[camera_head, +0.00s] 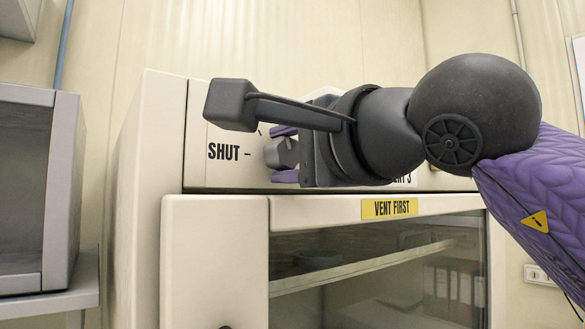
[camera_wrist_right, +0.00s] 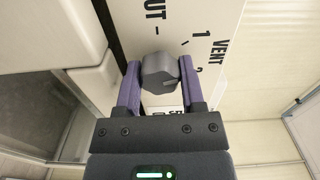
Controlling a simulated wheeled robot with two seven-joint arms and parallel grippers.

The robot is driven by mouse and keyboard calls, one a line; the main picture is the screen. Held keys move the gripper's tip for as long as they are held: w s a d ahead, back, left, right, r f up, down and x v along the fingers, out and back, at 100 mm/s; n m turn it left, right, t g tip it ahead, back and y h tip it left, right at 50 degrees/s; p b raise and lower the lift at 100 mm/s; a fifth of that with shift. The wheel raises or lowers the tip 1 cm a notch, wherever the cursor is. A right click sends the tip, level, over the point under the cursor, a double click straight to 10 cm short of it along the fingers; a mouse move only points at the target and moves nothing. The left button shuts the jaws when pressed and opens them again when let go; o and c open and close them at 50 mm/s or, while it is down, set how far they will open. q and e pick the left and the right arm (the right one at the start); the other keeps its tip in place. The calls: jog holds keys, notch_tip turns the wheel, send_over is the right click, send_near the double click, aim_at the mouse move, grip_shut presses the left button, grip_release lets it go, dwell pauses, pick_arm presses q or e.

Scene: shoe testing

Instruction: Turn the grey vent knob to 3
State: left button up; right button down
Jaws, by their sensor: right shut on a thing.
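The grey vent knob (camera_head: 284,152) sits on the cream front panel of a cabinet, just right of the printed word SHUT. My right gripper (camera_head: 280,154) reaches in from the right with its purple fingers closed around the knob. In the right wrist view the faceted knob (camera_wrist_right: 159,72) is between the two fingers of my right gripper (camera_wrist_right: 159,80). Printed SHUT, VENT, 1 and 2 show around it there. The mark for 3 and which mark the knob points at cannot be made out. My left gripper is not in view.
The cabinet (camera_head: 150,150) has a glass door below the panel, with a yellow VENT FIRST label (camera_head: 389,208) above the glass. A grey box-like unit (camera_head: 62,190) stands on a shelf at the left. My right arm hides much of the panel.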

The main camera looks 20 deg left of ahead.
jog(key=m+b, duration=0.2)
jog(key=m, duration=0.3)
jog(key=shift+f+m, duration=0.15)
jog(key=shift+m, duration=0.15)
jog(key=m+b, duration=0.2)
jog(key=m, duration=0.3)
jog(key=m+b, duration=0.2)
jog(key=m, duration=0.3)
jog(key=shift+f+m, duration=0.1)
jog(key=shift+m, duration=0.3)
jog(key=shift+m+b, duration=0.5)
jog(key=shift+m, duration=1.7)
jog(key=shift+c, duration=1)
grip_release()
